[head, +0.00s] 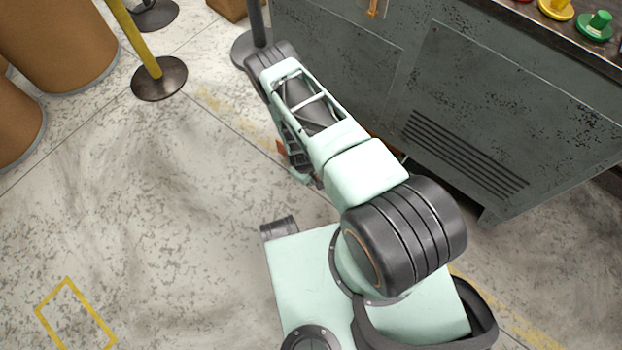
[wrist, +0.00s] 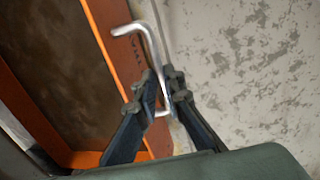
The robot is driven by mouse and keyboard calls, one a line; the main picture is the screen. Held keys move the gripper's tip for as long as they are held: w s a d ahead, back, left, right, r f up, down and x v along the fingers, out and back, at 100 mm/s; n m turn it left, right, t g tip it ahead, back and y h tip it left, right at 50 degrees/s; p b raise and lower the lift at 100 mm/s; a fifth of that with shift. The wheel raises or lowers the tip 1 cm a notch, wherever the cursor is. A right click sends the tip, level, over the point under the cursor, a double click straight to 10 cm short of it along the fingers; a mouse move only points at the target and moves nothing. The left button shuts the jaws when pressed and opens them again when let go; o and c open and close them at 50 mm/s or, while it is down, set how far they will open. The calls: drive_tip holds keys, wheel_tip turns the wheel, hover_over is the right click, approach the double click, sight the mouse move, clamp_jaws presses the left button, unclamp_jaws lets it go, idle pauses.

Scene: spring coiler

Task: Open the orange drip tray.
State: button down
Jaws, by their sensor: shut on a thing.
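The orange drip tray (wrist: 118,62) fills the left of the wrist view, with its dark brown inside in sight between orange rims. A bent silver handle (wrist: 135,28) stands on its front wall. My gripper (wrist: 166,88) is shut on the handle, with the dark fingers on either side of the bar near its lower end. In the head view a small orange piece of the tray (head: 282,147) shows beside my arm, out from the cabinet. My arm hides most of the tray there, along with the handle and fingertips.
The grey machine cabinet (head: 470,90) with a vent stands at the right. Brown drums (head: 65,45) and a yellow post (head: 140,45) on a dark base stand at the upper left. A dark post base (head: 240,50) is near my arm. The floor at the left is clear.

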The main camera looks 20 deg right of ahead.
idle(0.3)
drive_tip(key=c, duration=2)
unclamp_jaws()
drive_tip(key=r, duration=0.4)
drive_tip(key=s+a+r, duration=0.1)
drive_tip(key=r, duration=0.3)
drive_tip(key=a+r, duration=0.1)
drive_tip(key=r, duration=0.2)
drive_tip(key=shift+s+r, duration=0.15)
drive_tip(key=shift+r, duration=0.25)
drive_tip(key=shift+d, duration=0.1)
